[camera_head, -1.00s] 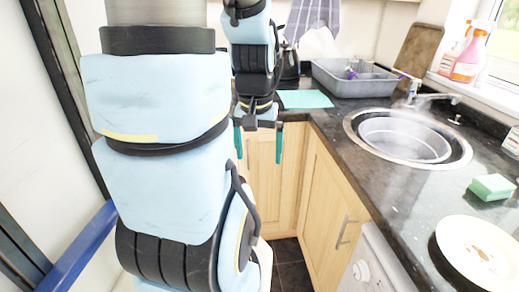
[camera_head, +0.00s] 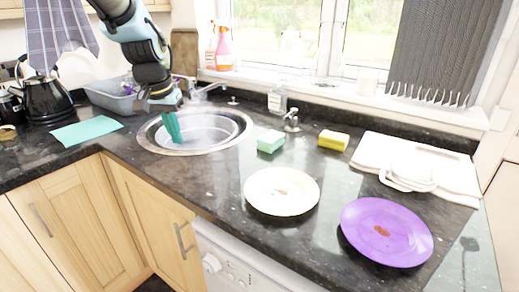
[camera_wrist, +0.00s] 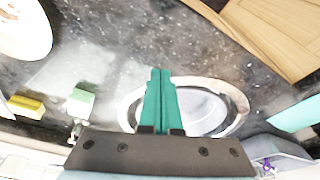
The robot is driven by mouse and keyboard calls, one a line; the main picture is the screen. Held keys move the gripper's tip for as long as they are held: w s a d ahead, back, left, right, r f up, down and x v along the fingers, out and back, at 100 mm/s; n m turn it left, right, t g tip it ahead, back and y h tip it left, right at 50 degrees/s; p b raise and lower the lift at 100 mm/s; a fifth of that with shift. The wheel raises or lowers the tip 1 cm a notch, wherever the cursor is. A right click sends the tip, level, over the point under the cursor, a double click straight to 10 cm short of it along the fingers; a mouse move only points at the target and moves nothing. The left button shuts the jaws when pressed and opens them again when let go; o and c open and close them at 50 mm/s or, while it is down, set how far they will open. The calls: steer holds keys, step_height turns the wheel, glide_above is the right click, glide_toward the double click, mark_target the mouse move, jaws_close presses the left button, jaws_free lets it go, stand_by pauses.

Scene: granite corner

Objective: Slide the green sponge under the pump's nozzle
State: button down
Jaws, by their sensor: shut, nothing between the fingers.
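The green sponge (camera_head: 270,141), green with a pale side, lies on the dark counter right of the sink. It also shows in the wrist view (camera_wrist: 80,104). A small metallic pump (camera_head: 291,121) stands just behind and to the right of it; they look close but apart, and its nozzle is too small to make out clearly. My gripper (camera_head: 175,139), with teal fingers, is shut and empty above the sink, left of the sponge. In the wrist view the fingers (camera_wrist: 160,75) lie together over the sink.
The round sink (camera_head: 155,147) is below my gripper. A yellow sponge (camera_head: 333,140) lies right of the pump, and a clear bottle (camera_head: 277,101) stands behind. A white plate (camera_head: 262,203) and purple plate (camera_head: 365,245) are in front. Counter between sink and green sponge looks clear.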

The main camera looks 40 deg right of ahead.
mark_target(262, 152)
steer(key=s+d+m+h, duration=0.15)
steer(key=s+d, duration=0.25)
steer(key=d, duration=0.4)
steer(key=s+d+m+y, duration=0.1)
steer(key=s+d+m, duration=0.25)
steer(key=d, duration=0.55)
steer(key=shift+g, duration=0.4)
steer(key=p+x, duration=0.2)
steer(key=x, duration=0.7)
steer(key=shift+s+d+f, duration=0.1)
steer(key=shift+d+f, duration=0.05)
steer(key=d, duration=0.1)
steer(key=d+p, duration=0.1)
steer(key=shift+w+d+h, duration=0.25)
steer(key=shift+w, duration=0.05)
steer(key=shift+w+d+p, duration=0.25)
steer(key=shift+d+p, duration=0.3)
steer(key=shift+d, duration=0.15)
